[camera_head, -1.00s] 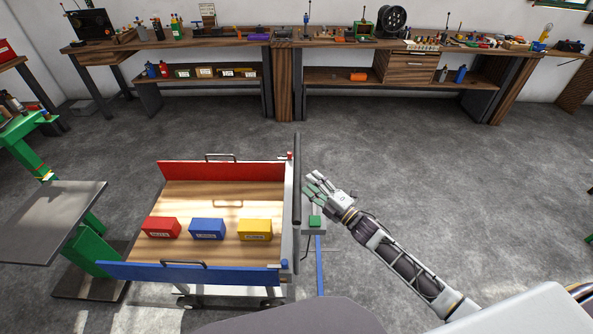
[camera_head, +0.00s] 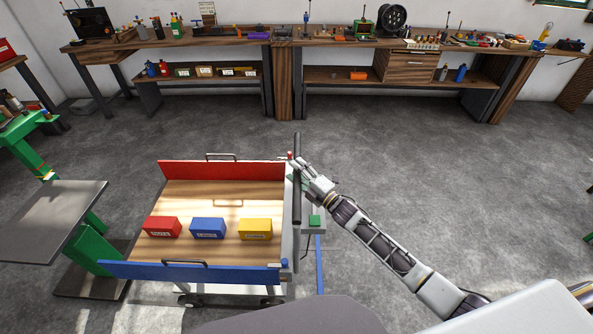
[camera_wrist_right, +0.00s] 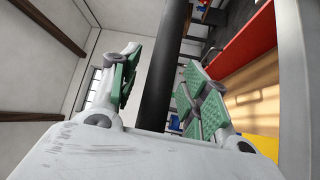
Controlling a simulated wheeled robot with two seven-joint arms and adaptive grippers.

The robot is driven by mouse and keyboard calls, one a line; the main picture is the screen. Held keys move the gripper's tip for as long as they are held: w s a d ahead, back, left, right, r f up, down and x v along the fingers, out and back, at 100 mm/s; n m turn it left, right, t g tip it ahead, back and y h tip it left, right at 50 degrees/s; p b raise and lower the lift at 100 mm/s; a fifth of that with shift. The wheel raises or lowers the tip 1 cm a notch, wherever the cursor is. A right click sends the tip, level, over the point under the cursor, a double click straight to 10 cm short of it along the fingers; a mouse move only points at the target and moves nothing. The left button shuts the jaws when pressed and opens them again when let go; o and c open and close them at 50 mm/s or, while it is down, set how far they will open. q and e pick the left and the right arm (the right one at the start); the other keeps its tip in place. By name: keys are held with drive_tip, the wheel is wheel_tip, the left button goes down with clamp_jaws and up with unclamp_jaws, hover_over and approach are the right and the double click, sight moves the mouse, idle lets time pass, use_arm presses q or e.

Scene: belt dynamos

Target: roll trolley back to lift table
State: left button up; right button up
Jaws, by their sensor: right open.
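The trolley (camera_head: 180,198) has a wooden deck, a red far side panel, a blue near side panel and a dark push bar (camera_head: 297,215) on its right end. It carries a red, a blue and a yellow box in a row. The lift table (camera_head: 50,212), a grey plate on a green frame, stands just left of the trolley. My right gripper (camera_head: 302,178) is open at the push bar. In the right wrist view the dark bar (camera_wrist_right: 162,75) passes between the open green-padded fingers (camera_wrist_right: 158,95). Whether they touch it is unclear. My left gripper is out of view.
A blue post with a green button box (camera_head: 314,222) stands right of the trolley, close to my right forearm. A long workbench (camera_head: 285,43) lines the back wall. The grey floor between bench and trolley is clear, and also to the right.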

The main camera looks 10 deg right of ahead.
drive_tip(key=shift+w+a, duration=0.1)
drive_tip(key=shift+w, duration=0.1)
clamp_jaws()
idle(0.4)
